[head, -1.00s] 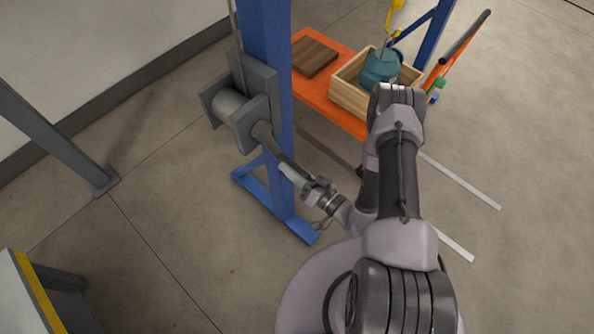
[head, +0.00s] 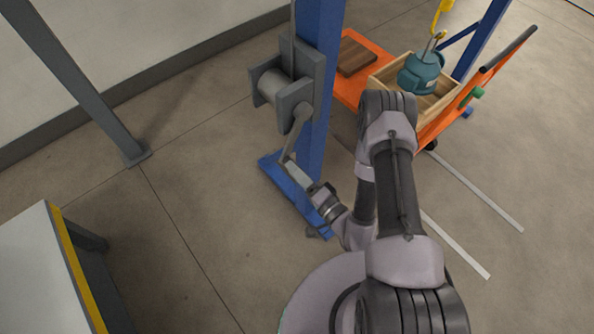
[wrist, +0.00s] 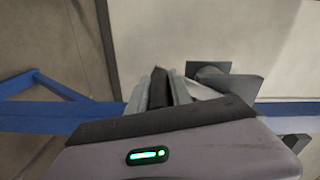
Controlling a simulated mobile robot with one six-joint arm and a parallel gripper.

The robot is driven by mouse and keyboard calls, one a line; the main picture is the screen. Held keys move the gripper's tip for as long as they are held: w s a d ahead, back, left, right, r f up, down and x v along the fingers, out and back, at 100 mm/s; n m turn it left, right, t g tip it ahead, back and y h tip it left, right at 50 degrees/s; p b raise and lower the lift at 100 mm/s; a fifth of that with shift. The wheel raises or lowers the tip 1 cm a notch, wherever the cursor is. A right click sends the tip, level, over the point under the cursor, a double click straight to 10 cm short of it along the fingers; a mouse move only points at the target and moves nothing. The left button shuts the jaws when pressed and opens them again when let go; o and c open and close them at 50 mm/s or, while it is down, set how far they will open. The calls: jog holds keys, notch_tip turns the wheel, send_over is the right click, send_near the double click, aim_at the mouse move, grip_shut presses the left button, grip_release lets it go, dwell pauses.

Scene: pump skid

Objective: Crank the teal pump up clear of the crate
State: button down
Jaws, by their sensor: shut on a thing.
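The teal pump (head: 421,74) hangs from a yellow hook (head: 441,14) at the wooden crate (head: 387,83). Its lower end overlaps the crate opening; I cannot tell whether it is above the rim. The grey winch (head: 288,85) is on the blue post (head: 322,60). Its crank arm (head: 296,133) points down, slightly left, to the handle. My gripper (head: 313,188) is shut on the crank handle (head: 297,174), low beside the post. In the wrist view, the gripper fingers (wrist: 160,90) show close together, with a dark piece between them.
The crate and a brown board (head: 356,57) rest on an orange cart (head: 344,87) with a dark push bar (head: 509,49). A grey leg (head: 75,80) stands at the left. A bench with a yellow edge (head: 78,268) is at lower left. The floor between is clear.

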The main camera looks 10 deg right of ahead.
jog(key=shift+w+r, duration=0.15)
jog(key=shift+r, duration=0.1)
jog(key=c, duration=1.2)
grip_release()
jog(key=shift+d, duration=0.15)
jog(key=shift+o, duration=0.2)
jog(key=shift+f, duration=0.1)
